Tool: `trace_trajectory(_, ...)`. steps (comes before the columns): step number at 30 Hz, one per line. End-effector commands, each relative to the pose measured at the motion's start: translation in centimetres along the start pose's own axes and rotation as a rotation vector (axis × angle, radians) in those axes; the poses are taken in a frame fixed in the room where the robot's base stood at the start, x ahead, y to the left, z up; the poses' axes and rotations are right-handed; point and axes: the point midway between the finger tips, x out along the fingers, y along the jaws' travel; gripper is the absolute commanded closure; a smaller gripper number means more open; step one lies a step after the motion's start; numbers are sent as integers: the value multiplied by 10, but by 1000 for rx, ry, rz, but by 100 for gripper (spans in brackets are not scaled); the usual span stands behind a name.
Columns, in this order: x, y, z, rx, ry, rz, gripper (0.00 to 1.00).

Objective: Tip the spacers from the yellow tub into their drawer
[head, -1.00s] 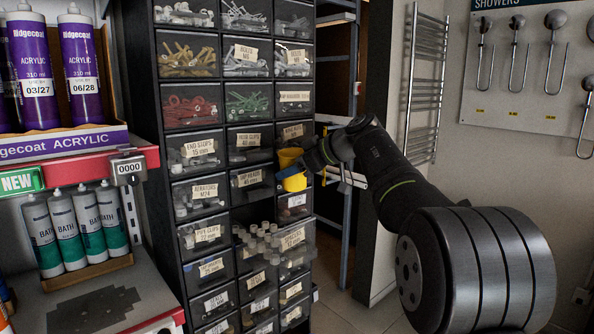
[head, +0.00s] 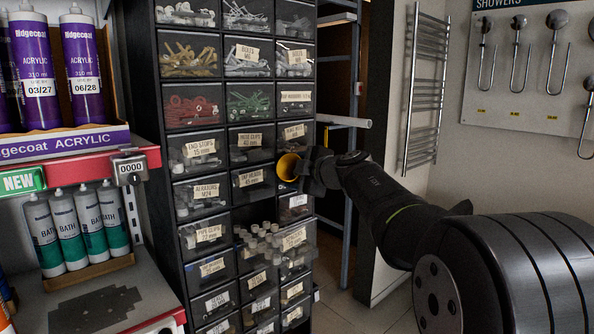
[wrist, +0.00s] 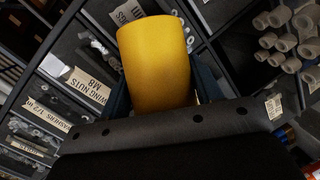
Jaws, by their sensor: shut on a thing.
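My gripper (head: 298,171) is shut on the yellow tub (head: 288,166), in front of the drawer cabinet. The tub is tipped over, its round mouth facing left and towards the head camera. No spacers show in its mouth; what lies deeper inside I cannot tell. In the wrist view the tub's yellow outer wall (wrist: 154,65) stands between my gripper's fingers (wrist: 160,92). Below and left of the tub, pale short tubes (head: 260,240), which look like spacers, stand up in a drawer. They also show in the wrist view (wrist: 284,38). Nothing is seen falling.
The cabinet's labelled drawers (head: 250,178) of fittings lie close behind the tub. A dark blue rack frame (head: 348,210) stands just right of the cabinet. A shelf with sealant tubes (head: 70,230) is at the left. Floor (head: 345,310) shows at the lower middle.

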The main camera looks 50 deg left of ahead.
Motion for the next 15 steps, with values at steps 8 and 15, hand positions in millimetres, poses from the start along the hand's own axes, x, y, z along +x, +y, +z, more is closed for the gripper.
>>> trace_trajectory(8, -1, -4, -1, -137, -2, 75, 63)
trace_trajectory(15, -1, -6, -2, -244, -2, 134, 63)
